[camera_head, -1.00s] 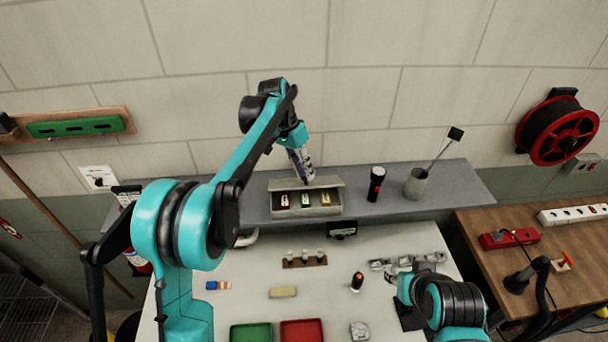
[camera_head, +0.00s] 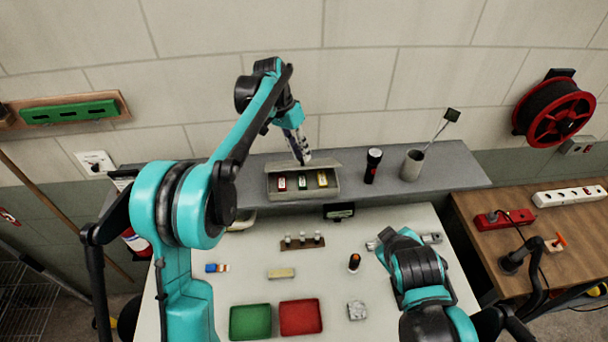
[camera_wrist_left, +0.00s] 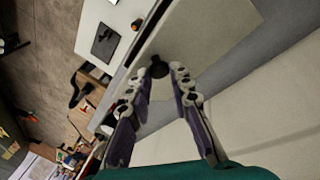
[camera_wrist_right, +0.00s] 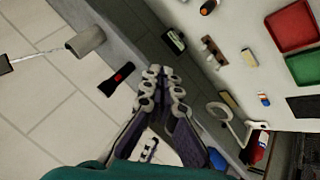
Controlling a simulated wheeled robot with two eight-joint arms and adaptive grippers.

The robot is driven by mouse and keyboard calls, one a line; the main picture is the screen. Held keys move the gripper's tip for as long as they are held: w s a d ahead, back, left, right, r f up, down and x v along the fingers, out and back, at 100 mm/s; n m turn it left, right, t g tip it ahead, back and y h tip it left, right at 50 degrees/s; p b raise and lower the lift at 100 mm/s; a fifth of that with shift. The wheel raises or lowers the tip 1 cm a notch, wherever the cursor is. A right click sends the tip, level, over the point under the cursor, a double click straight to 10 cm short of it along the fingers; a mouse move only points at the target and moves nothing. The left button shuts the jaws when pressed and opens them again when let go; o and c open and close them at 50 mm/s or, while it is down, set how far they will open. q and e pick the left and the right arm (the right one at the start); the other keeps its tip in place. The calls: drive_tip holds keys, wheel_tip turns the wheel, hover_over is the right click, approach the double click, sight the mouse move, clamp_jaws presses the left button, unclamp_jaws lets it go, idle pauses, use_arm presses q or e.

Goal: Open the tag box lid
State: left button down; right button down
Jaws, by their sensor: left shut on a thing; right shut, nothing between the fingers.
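The tag box (camera_head: 303,196) is a grey box on the shelf, with red, green and yellow tags visible inside. Its lid (camera_head: 326,166) is raised along the back edge, so the inside shows. My left gripper (camera_head: 303,160) is at the lid from above. In the left wrist view its fingertips (camera_wrist_left: 165,76) are closed about a dark round knob (camera_wrist_left: 158,67) on the pale lid (camera_wrist_left: 205,40). My right gripper (camera_wrist_right: 160,82) is shut and empty in the right wrist view. My own right arm hides most of it in the head view.
On the shelf (camera_head: 450,170) right of the box stand a black-and-red flashlight (camera_head: 373,166) and a grey cup (camera_head: 412,165). On the white table are a green tray (camera_head: 250,322), a red tray (camera_head: 301,317) and small parts. A red hose reel (camera_head: 556,113) hangs at right.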

use_arm(q)
drive_tip(key=shift+w+a+f, duration=0.15)
drive_tip(key=shift+w, duration=0.05)
use_arm(e)
drive_tip(key=w+a+f+n+t+y, duration=0.1)
drive_tip(key=w+a+n+t+y, duration=0.15)
drive_tip(key=a+n, duration=1)
drive_tip(key=w+a+f+n+t+y, duration=0.1)
drive_tip(key=w+a+n+t, duration=0.45)
drive_tip(key=n, duration=1.15)
drive_tip(key=w+a+f+g, duration=0.1)
drive_tip(key=w, duration=0.1)
drive_tip(key=w+a+f, duration=0.1)
drive_tip(key=w, duration=0.2)
drive_tip(key=w+f+g, duration=0.1)
drive_tip(key=w, duration=0.1)
drive_tip(key=shift+w+a+g, duration=0.3)
drive_tip(key=shift+w+a, duration=0.1)
drive_tip(key=shift+w+a+r, duration=0.1)
drive_tip(key=shift+w+r, duration=0.35)
drive_tip(key=shift+r, duration=0.4)
drive_tip(key=shift+w+a+r, duration=0.1)
drive_tip(key=shift+w+r, duration=0.35)
drive_tip(key=shift+r, duration=0.4)
